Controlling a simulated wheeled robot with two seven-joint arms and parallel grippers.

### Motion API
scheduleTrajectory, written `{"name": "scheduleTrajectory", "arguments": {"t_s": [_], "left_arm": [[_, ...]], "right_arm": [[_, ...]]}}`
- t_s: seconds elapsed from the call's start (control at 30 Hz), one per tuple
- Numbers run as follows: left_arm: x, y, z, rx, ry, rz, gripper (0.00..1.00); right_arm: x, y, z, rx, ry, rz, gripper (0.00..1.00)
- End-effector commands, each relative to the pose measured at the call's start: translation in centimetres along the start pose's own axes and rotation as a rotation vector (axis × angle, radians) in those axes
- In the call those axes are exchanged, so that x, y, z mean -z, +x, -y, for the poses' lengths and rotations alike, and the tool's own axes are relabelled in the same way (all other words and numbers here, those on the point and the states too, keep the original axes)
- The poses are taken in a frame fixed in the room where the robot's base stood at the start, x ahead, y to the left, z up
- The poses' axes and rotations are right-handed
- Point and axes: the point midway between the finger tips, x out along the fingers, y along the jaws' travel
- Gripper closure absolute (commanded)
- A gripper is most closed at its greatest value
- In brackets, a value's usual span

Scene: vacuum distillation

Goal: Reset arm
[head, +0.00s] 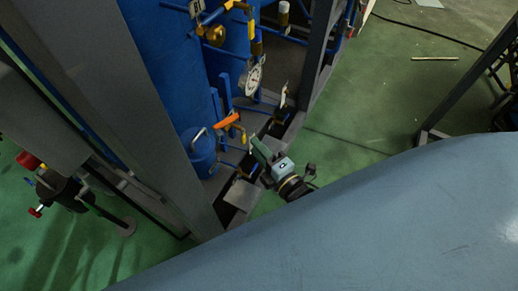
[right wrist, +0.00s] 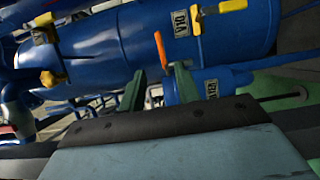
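My right gripper (head: 260,156) is beside the blue vessel rig, low and near its frame. In the right wrist view the two green fingers (right wrist: 160,84) stand apart with nothing between them. An orange valve handle (head: 228,121) is up and left of the gripper in the head view. The handle also shows just beyond the fingers in the right wrist view (right wrist: 160,48). A small blue tank (head: 199,151) stands left of the gripper. My left gripper is in neither view.
A large blue tank (head: 165,60) with yellow valves and a pressure gauge (head: 254,80) stands behind a grey steel frame (head: 137,90). A black fitting with red knobs (head: 65,188) is at the left. Green floor (head: 400,95) is open to the right of the rig.

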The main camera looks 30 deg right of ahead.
Motion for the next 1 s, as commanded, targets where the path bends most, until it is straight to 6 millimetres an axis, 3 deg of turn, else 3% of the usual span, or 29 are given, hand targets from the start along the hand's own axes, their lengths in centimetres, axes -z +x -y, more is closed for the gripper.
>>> {"name": "scheduleTrajectory", "arguments": {"t_s": [0.37,0.47,0.57,0.67,0.77,0.9,1.0], "left_arm": [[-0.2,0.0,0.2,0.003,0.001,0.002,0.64],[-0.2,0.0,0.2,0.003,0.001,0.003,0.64],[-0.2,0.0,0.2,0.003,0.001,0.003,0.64],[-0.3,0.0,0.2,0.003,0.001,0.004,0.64],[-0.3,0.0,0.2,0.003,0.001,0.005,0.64],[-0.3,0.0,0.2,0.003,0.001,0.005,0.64],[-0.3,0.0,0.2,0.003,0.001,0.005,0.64]], "right_arm": [[0.0,0.0,0.0,0.001,0.001,0.000,0.67],[0.0,-0.1,1.2,0.033,0.032,0.002,0.67],[0.1,-1.0,5.0,0.134,0.141,0.014,0.67],[0.2,-3.1,11.3,0.305,0.322,0.058,0.67],[0.3,-6.7,18.1,0.501,0.530,0.150,0.67],[0.4,-13.7,26.3,0.755,0.795,0.350,0.67],[0.2,-19.7,31.0,0.912,0.956,0.543,0.67]]}}
